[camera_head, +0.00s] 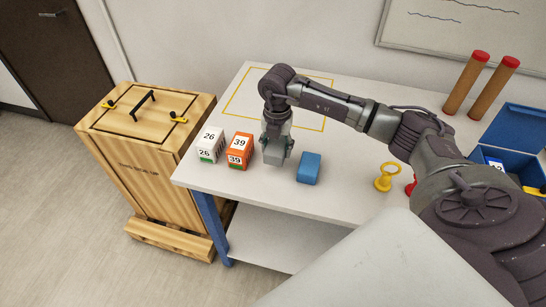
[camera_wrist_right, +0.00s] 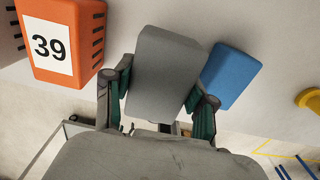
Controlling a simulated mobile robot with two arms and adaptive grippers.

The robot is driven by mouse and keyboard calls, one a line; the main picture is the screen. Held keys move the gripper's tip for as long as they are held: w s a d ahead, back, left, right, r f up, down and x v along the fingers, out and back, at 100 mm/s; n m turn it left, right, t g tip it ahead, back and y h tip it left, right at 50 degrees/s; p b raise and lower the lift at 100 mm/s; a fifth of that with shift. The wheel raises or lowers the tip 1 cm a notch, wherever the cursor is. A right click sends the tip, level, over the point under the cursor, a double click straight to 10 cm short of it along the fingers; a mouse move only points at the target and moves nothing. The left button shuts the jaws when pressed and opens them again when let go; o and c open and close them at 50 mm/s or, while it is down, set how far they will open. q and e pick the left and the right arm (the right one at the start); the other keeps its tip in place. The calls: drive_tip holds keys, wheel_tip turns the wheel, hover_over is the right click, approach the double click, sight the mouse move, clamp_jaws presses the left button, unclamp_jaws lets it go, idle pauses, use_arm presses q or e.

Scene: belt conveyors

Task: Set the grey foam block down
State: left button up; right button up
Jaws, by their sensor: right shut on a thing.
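The grey foam block (camera_wrist_right: 163,75) is held between the fingers of my right gripper (camera_wrist_right: 157,100), which is shut on it. In the head view the right gripper (camera_head: 275,150) points down at the white table (camera_head: 345,195), with the grey block (camera_head: 273,157) between its fingers. The block is between the orange box marked 39 (camera_head: 239,150) and the blue block (camera_head: 309,168). I cannot tell whether its underside touches the table. My left gripper is not in view.
A white box marked 26 (camera_head: 206,145) stands left of the orange box. A yellow ring stand (camera_head: 384,177) is to the right. A yellow outline (camera_head: 240,100) marks the table's back left. Two brown cylinders (camera_head: 465,82) and a blue case (camera_head: 520,128) are at right. A wooden crate (camera_head: 150,145) stands left.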

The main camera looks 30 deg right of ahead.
drive_tip(key=s+d+r, duration=0.2)
drive_tip(key=s, duration=0.1)
drive_tip(key=s+d+r+b, duration=0.1)
drive_tip(key=s+d+r, duration=0.1)
drive_tip(key=s+d+r+b, duration=0.1)
drive_tip(key=s+d+r, duration=0.1)
drive_tip(key=s, duration=0.1)
drive_tip(key=shift+s+d, duration=0.25)
drive_tip(key=shift+s, duration=0.05)
drive_tip(key=shift+a+n, duration=0.3)
drive_tip(key=shift+n, duration=0.2)
drive_tip(key=s+a+m, duration=0.2)
drive_tip(key=a+m, duration=0.8)
drive_tip(key=m, duration=0.3)
drive_tip(key=s+a+m, duration=0.3)
drive_tip(key=a+m, duration=0.7)
drive_tip(key=m, duration=0.4)
drive_tip(key=shift+s, duration=0.3)
drive_tip(key=shift+d+b, duration=0.1)
drive_tip(key=shift+b, duration=0.2)
